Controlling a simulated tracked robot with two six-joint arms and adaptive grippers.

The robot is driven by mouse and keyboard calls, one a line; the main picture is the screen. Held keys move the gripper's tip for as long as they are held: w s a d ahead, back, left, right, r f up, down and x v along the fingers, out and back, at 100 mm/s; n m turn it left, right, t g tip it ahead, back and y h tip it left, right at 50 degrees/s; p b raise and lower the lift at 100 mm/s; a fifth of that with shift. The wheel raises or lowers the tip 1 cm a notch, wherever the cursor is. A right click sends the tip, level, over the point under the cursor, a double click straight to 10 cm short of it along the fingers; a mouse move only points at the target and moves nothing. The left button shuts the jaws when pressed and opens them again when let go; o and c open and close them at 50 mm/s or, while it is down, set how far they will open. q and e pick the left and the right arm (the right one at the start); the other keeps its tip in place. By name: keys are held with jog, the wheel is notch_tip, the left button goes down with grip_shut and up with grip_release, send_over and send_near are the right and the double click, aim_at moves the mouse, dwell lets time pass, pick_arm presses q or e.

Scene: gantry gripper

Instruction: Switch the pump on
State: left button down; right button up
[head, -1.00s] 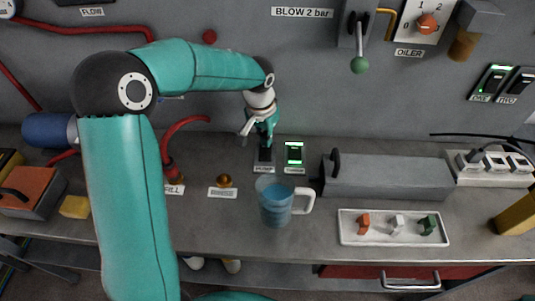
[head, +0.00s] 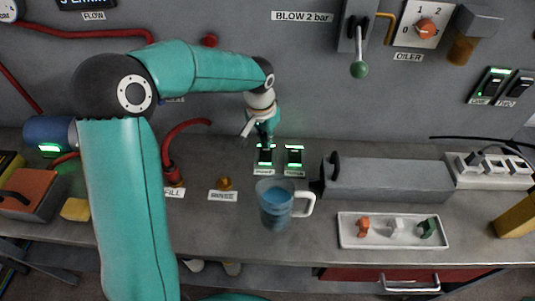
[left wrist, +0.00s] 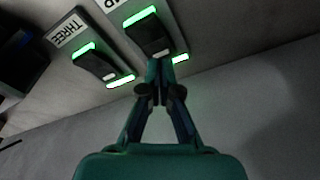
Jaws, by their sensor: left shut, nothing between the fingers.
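The pump switch (head: 265,156) is a dark rocker on the bench by the back wall, its green lights lit. In the left wrist view the switch (left wrist: 148,33) has green strips at both ends, and its label is partly cut off. My left gripper (head: 265,143) is shut and empty, pointing down at the switch. In the left wrist view its fingertips (left wrist: 159,64) are at the near end of the switch; I cannot tell whether they touch it. The blue cylindrical pump (head: 42,130) at the left shows a green light. My right gripper is not in view.
A lit green switch (head: 294,157) stands just right of the pump switch. A mug (head: 275,205) with blue content stands in front. A brass knob (head: 225,183) is to the left. A grey box (head: 388,181) and white tray (head: 393,243) are to the right.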

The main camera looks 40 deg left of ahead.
aim_at(266, 150)
pick_arm(q)
jog(key=shift+r+p, duration=1.75)
jog(key=shift+r, duration=1)
